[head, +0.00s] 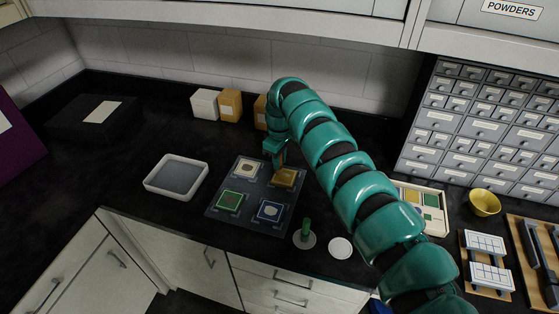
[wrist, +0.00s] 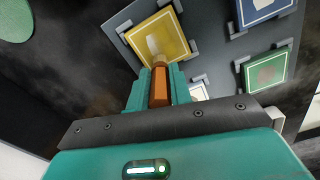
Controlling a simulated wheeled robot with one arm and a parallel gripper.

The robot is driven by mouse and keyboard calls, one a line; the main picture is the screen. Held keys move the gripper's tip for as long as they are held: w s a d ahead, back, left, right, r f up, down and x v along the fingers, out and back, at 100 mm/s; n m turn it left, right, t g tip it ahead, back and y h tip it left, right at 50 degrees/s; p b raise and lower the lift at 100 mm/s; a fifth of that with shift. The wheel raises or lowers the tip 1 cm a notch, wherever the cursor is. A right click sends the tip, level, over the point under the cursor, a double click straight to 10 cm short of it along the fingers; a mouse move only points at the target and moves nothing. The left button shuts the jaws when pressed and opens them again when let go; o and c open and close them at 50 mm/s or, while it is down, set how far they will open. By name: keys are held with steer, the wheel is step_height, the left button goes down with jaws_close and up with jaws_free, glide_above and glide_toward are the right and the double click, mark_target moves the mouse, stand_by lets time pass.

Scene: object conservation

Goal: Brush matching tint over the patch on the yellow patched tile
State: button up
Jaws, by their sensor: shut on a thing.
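The yellow tile (head: 291,172) sits at the back right of a dark grey mat (head: 250,222), framed by grey corner holders. In the wrist view the yellow tile (wrist: 176,27) has a pale rim. My gripper (head: 276,150) is above the tile's left side. In the wrist view my gripper (wrist: 159,90) is shut on a brush (wrist: 159,88) with an orange-brown handle. The brush's pale tip overlaps the middle of the yellow tile; I cannot tell whether it touches.
White (head: 247,167), green (head: 230,200) and blue (head: 269,211) tiles share the mat. A shallow white tray (head: 150,184) stands left. A green upright piece (head: 306,228) and a white disc (head: 340,248) lie in front. A yellow bowl (head: 485,203) and small-drawer cabinet (head: 480,130) are right.

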steer(key=shift+s+d+r+p, duration=0.1)
steer(key=shift+s+d+p, duration=0.1)
steer(key=shift+d+p, duration=0.4)
steer(key=shift+s+d+p, duration=0.15)
steer(key=shift+d+p, duration=0.35)
steer(key=shift+p, duration=0.15)
steer(key=shift+s+d+p, duration=0.3)
steer(key=shift+d+p, duration=0.4)
steer(key=shift+d, duration=0.2)
steer(key=shift+f, duration=0.2)
steer(key=shift+w+a+b, duration=0.2)
steer(key=shift+a+b, duration=0.5)
steer(key=shift+b, duration=0.35)
steer(key=shift+w+a+b, duration=0.2)
steer(key=shift+a+b, duration=0.5)
steer(key=shift+b, duration=0.3)
steer(key=shift+w+a+b, duration=0.2)
steer(key=shift+a+b, duration=0.4)
steer(key=shift+b, duration=0.05)
steer(key=shift+r, duration=0.1)
steer(key=shift+r, duration=0.1)
